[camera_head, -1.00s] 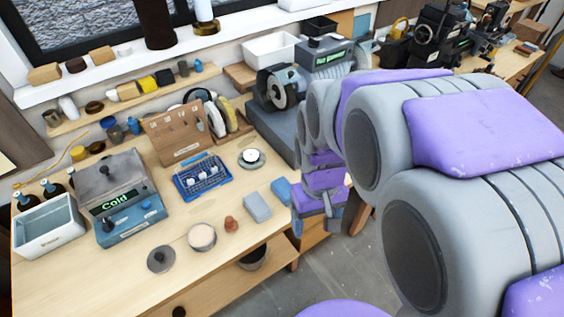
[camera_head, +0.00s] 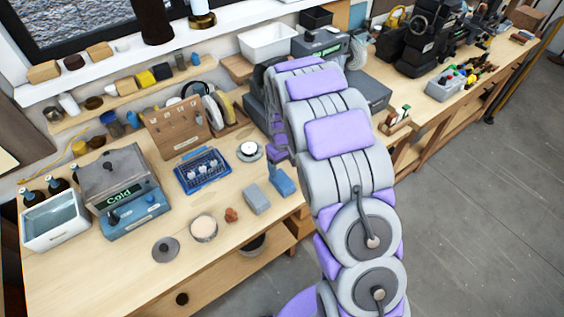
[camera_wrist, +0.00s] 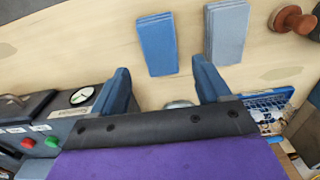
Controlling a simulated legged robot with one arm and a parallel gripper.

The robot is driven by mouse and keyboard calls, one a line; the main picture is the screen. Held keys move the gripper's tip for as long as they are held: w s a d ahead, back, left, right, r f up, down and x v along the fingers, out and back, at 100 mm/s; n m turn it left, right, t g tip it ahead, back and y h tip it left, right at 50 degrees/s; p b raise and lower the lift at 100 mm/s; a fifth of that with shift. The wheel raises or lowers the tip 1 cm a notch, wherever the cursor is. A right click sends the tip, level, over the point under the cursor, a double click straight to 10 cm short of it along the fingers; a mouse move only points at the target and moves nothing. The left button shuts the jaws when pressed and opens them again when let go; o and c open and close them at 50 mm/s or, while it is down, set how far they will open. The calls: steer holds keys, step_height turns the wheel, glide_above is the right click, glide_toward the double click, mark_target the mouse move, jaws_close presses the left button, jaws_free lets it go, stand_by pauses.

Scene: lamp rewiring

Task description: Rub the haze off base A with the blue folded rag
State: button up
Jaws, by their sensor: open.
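The blue folded rag (camera_head: 282,181) lies flat on the workbench, beside a grey-blue folded cloth (camera_head: 257,199). In the wrist view the blue rag (camera_wrist: 157,42) lies just beyond my fingertips, left of the grey-blue cloth (camera_wrist: 228,32). My gripper (camera_wrist: 162,68) is open and empty, with its two blue fingers spread. In the head view my arm largely hides the gripper. A round dark piece with a white top (camera_head: 249,151) stands on the bench behind the rag. I see no label, so I cannot tell whether it is base A.
A blue rack (camera_head: 203,171) with white pieces, a round tin (camera_head: 204,228), a dark disc (camera_head: 166,250) and a small brown knob (camera_head: 231,215) stand on the bench. A "Cold" unit (camera_head: 125,195) stands left. The grinder is close behind my arm.

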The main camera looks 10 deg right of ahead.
mark_target(282, 180)
steer(key=shift+w+f, duration=0.4)
steer(key=shift+f, duration=0.2)
steer(key=shift+f+b, duration=0.8)
steer(key=shift+f, duration=3.1)
steer(key=shift+c, duration=0.4)
steer(key=c, duration=0.6)
steer(key=shift+r+p, duration=0.6)
steer(key=shift+r, duration=1.95)
